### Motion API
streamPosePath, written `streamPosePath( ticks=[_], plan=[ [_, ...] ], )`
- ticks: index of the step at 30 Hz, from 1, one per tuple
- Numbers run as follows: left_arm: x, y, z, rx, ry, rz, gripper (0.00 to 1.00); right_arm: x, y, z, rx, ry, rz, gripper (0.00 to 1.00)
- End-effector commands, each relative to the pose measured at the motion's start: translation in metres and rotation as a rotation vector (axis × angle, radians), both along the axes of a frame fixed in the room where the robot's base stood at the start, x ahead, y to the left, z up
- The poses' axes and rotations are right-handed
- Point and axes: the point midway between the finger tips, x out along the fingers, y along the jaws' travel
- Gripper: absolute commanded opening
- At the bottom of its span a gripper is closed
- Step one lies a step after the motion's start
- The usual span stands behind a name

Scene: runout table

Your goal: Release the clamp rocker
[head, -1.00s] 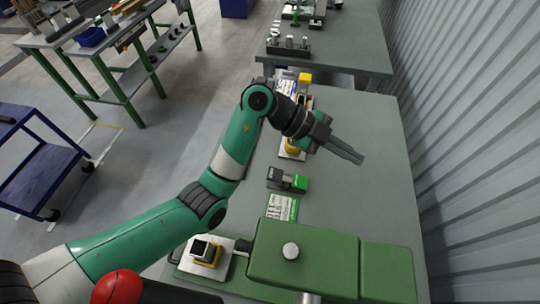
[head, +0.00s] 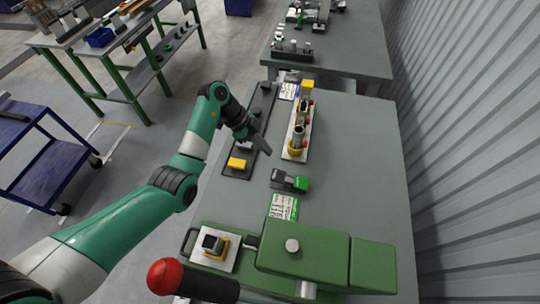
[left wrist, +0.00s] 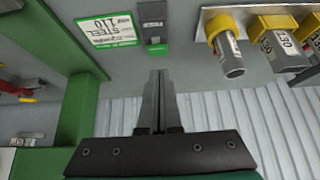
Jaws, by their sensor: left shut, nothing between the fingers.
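What looks like the clamp rocker is a small dark block with a green end (head: 290,180) on the table, beside the green machine. It also shows in the left wrist view as a small grey and green switch (left wrist: 153,35), straight beyond my fingertips. My left gripper (head: 262,147) is shut and empty. In the head view it hangs to the upper left of the rocker, apart from it, near a dark strip with a yellow block. In the left wrist view the closed fingers (left wrist: 158,78) point toward the rocker with a gap between. My right gripper is not in view.
A green machine (head: 305,255) stands at the near end of the table, with a red ball knob (head: 165,277) at lower left. A printed card (head: 284,207) lies by the rocker. A plate with yellow-collared pieces (head: 298,135) stands beyond. The table's right side is clear.

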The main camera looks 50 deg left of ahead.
Motion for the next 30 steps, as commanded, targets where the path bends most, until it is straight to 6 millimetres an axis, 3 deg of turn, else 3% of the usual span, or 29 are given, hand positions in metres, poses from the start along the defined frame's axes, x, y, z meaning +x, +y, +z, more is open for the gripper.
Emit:
streamPosePath(
  ticks=[12, 17, 30],
  plan=[
    [0.029, -0.040, -0.077, -0.001, 0.003, -0.003, 0.00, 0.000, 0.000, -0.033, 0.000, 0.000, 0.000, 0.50],
    [0.026, -0.034, -0.101, 0.000, 0.002, 0.001, 0.00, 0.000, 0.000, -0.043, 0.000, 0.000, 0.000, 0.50],
    [0.024, -0.032, -0.111, 0.001, 0.000, -0.001, 0.00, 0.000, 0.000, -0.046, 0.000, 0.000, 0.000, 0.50]
  ],
)
